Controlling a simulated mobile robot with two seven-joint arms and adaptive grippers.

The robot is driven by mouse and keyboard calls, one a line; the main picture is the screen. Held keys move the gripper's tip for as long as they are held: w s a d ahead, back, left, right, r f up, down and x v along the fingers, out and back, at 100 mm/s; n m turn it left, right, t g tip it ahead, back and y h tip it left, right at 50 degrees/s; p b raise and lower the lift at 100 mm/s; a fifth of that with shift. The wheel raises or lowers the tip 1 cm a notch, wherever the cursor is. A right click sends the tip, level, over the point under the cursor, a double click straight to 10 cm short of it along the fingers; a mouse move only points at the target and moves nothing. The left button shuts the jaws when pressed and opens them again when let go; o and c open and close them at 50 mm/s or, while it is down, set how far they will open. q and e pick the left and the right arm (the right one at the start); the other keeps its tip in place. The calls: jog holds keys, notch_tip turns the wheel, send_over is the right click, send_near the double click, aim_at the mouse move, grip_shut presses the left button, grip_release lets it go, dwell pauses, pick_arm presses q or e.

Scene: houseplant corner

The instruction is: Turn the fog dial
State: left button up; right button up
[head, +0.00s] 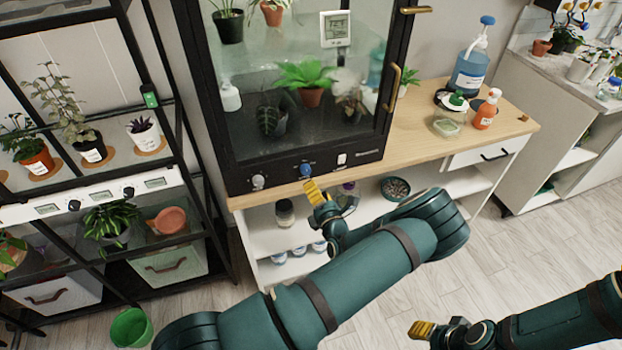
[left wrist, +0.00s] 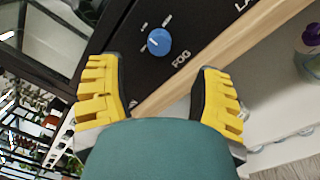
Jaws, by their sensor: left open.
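The fog dial (head: 306,170) is a blue round knob on the black lower front panel of the glass plant cabinet. In the left wrist view the dial (left wrist: 158,41) shows a white pointer line, with the word FOG printed beside it. My left gripper (head: 314,192) is just in front of and below the dial in the head view. In the left wrist view its yellow-padded fingers (left wrist: 157,78) are wide apart, with nothing between them. The dial lies beyond the fingertips, apart from them. My right gripper (head: 421,329) is low at the right; its finger opening is unclear.
A white knob (head: 258,181) sits left of the dial, and a white switch (head: 342,159) sits right of it. The wooden tabletop edge (head: 420,147) runs below the panel. A shelf rack (head: 92,198) stands left. Bottles and a jar stand on the table's right.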

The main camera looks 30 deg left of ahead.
pick_arm(q)
jog(key=v, duration=0.3)
jog(key=shift+s+d, duration=0.15)
jog(key=shift+d, duration=0.05)
dwell(0.3)
